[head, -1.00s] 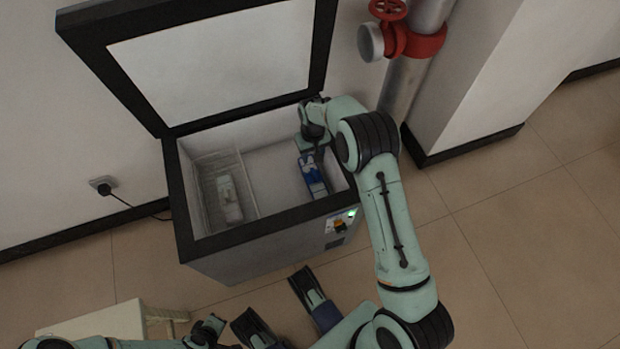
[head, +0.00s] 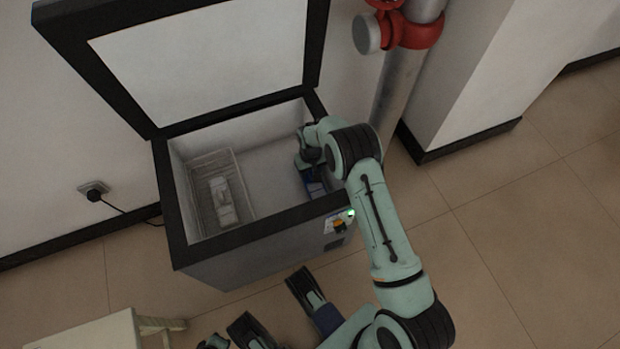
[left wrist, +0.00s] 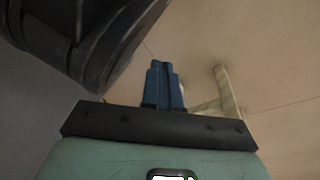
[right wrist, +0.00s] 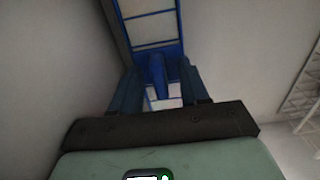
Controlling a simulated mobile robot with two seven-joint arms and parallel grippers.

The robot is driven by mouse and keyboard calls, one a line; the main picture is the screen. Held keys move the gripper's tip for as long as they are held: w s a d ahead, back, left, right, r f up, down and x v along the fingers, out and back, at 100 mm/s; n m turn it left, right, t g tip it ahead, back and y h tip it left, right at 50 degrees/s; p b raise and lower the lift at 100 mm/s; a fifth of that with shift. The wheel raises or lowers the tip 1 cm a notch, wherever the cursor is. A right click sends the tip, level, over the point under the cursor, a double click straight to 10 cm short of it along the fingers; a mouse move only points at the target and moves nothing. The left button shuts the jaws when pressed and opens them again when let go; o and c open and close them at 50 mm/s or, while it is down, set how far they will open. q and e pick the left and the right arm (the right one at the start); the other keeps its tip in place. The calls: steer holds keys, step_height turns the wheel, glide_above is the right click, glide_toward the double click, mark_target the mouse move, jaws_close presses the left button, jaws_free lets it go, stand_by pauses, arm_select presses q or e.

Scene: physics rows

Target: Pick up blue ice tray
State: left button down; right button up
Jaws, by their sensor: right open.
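The blue ice tray (head: 315,188) is inside the open freezer, near its right wall, partly hidden by my right arm in the head view. The right wrist view shows its blue frame and pale cells (right wrist: 150,28) ahead of the gripper. My right gripper (right wrist: 158,88) is open, with a blue part of the tray between its fingers; I cannot tell whether they touch it. It reaches down into the freezer (head: 306,162). My left gripper (left wrist: 164,82) is empty outside the freezer, its blue fingers together.
The chest freezer (head: 250,232) has its lid (head: 205,60) raised. A wire basket (head: 205,205) with a pale package (head: 222,200) is at its left inside. A pipe with a red collar (head: 418,32) stands behind right. A pale stool (head: 95,332) is at lower left.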

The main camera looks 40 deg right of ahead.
steer(key=shift+r, duration=0.1)
jaws_close()
steer(key=shift+r, duration=0.15)
